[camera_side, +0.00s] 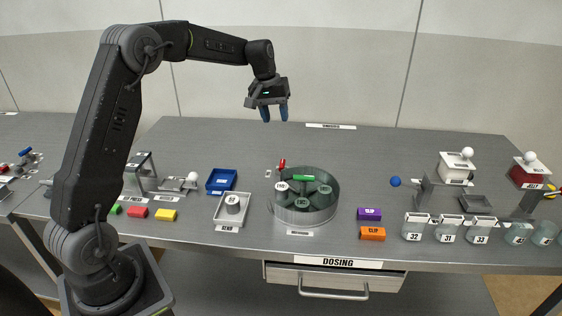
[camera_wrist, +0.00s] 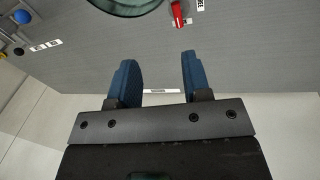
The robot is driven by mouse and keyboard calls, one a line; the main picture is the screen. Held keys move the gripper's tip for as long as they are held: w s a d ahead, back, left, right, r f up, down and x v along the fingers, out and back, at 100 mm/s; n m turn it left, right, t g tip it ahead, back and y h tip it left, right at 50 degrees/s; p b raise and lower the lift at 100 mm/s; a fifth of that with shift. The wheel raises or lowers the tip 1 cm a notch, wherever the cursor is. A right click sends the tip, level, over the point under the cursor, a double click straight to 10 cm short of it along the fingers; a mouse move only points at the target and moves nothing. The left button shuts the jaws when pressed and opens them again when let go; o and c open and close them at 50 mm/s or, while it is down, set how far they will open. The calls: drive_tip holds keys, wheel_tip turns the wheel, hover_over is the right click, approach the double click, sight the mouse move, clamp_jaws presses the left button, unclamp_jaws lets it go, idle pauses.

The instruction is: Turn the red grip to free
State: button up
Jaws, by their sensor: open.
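The red grip (camera_side: 282,164) stands at the back left of the round grey drum (camera_side: 304,208) on the table. In the wrist view the red grip (camera_wrist: 178,12) shows at the top, beside the drum's edge and near small white labels. My gripper (camera_side: 274,112) is open and empty, high above the table, behind and above the drum. In the wrist view its two blue fingers (camera_wrist: 158,75) are apart with nothing between them. The red grip lies beyond the fingertips, not touching them.
Purple (camera_side: 369,214) and orange (camera_side: 372,233) blocks and several jars stand to the right. The back of the table is mostly clear.

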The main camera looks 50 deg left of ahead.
drive_tip(key=n, duration=0.1)
approach(282, 163)
drive_tip(key=shift+h, duration=0.3)
drive_tip(key=x, duration=0.9)
drive_tip(key=shift+a, duration=0.25)
drive_tip(key=shift+c, duration=0.2)
clamp_jaws()
